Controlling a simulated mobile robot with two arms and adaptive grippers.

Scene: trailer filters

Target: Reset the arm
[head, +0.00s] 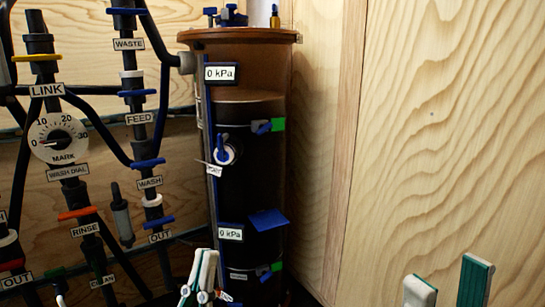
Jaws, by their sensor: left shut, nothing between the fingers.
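My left gripper (204,262) is at the bottom of the head view, left of centre, in front of the lower part of the filter column. Its pale, green-backed fingers are together with nothing seen between them. My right gripper (447,277) is at the bottom right, in front of the wooden wall. Its two fingers are wide apart and the gap is empty. The rest of both arms is outside the view.
The tall brown filter column (250,180) has 0 kPa displays and blue valve handles. Black pipes with labelled valves and a white dial (58,138) fill the left. The plain wooden wall (440,130) fills the right.

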